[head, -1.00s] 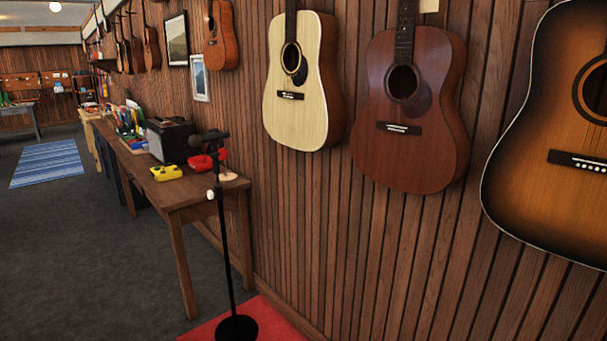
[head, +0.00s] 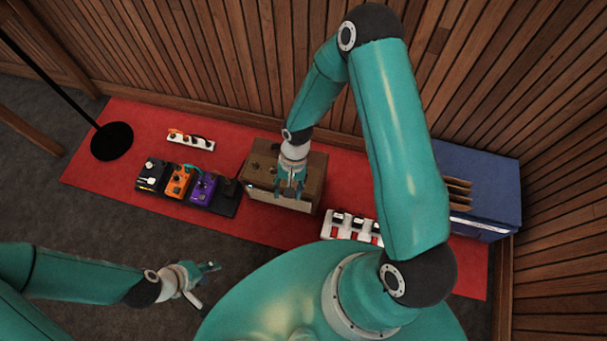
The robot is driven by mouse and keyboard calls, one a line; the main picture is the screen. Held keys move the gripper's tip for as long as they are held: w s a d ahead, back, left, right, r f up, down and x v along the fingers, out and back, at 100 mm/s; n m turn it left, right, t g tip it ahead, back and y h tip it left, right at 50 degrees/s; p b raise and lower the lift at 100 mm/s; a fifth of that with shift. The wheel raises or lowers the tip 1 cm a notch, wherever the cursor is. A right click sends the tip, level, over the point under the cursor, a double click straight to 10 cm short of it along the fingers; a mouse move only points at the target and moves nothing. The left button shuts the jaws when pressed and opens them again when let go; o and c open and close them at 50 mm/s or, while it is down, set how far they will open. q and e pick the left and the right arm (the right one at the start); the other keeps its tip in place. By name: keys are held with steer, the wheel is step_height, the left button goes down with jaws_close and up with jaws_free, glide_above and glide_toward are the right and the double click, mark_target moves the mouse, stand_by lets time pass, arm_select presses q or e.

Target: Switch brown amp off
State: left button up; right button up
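The brown amp (head: 259,163) is a box standing on the red rug beside the wood-panelled wall, with small dark knobs on its top. My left gripper (head: 211,284) is open and empty, low over the dark floor in front of the rug.
A pedalboard (head: 222,209) with orange and purple pedals lies left of the amp. A white power strip (head: 190,141) lies behind it. A microphone stand base (head: 112,141) is at the left. A white rack (head: 329,230) and a blue box (head: 485,180) are at the right.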

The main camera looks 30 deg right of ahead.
steer(key=w+d+f+m+t+h+b, duration=0.2)
steer(key=w+d+f+m+h+b, duration=0.1)
steer(key=w+d+f+b, duration=1.4)
steer(key=f+b, duration=0.1)
steer(key=f, duration=0.4)
steer(key=s+a+f+b, duration=0.1)
steer(key=f+b, duration=0.1)
steer(key=f, duration=0.3)
steer(key=s+f+b, duration=0.1)
steer(key=f, duration=0.4)
steer(key=shift+s+a+f+b, duration=0.2)
steer(key=shift+a+f+b, duration=0.1)
steer(key=shift+f+b, duration=0.1)
steer(key=shift+r, duration=0.1)
jaws_close()
